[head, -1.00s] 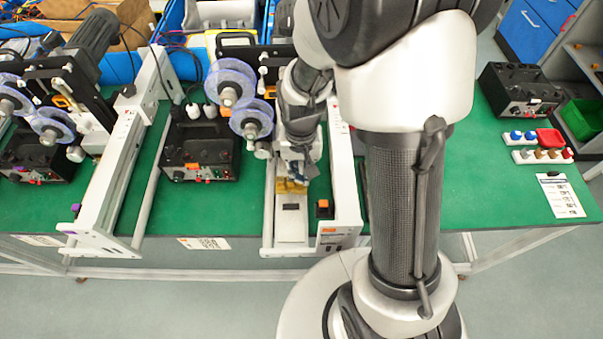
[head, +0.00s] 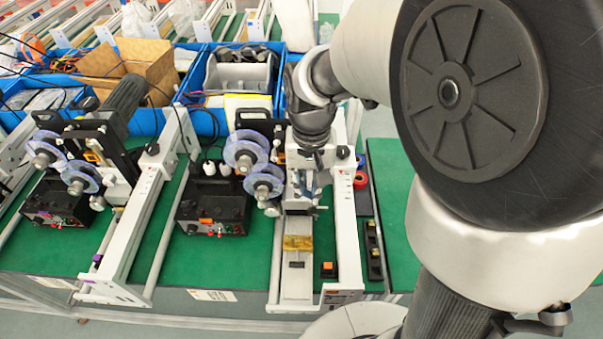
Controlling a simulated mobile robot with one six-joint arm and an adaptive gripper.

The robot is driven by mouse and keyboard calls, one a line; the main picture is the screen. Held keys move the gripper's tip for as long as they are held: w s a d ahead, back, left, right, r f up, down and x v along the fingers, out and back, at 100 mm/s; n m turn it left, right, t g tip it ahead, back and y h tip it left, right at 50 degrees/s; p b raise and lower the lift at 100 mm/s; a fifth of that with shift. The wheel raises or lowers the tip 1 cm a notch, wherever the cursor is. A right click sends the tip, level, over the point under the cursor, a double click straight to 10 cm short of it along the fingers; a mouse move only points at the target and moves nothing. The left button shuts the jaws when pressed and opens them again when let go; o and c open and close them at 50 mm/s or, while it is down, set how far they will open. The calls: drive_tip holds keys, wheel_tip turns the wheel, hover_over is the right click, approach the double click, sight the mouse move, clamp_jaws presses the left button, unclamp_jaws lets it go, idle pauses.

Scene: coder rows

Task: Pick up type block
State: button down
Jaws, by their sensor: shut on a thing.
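My gripper (head: 303,208) is at the middle coder machine (head: 345,225), above its white bed plate (head: 297,283). It points down between the machine's side rails and is shut on a small part, which I take as the type block. That part is mostly hidden by the fingers and is too small to make out clearly. A yellow, brass-like piece (head: 298,242) lies across the plate just below the gripper, with a visible gap between them. A small dark slot (head: 296,264) shows in front of it.
Clear blue-purple reels (head: 264,182) and a black control box (head: 213,209) stand close on the left. A second coder machine (head: 135,215) is further left. A black box with an orange top (head: 328,269) sits right of the plate. Blue bins (head: 150,120) line the back.

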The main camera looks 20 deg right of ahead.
drive_tip(key=shift+r, duration=0.15)
drive_tip(key=shift+c, duration=2.4)
unclamp_jaws()
drive_tip(key=shift+r, duration=0.1)
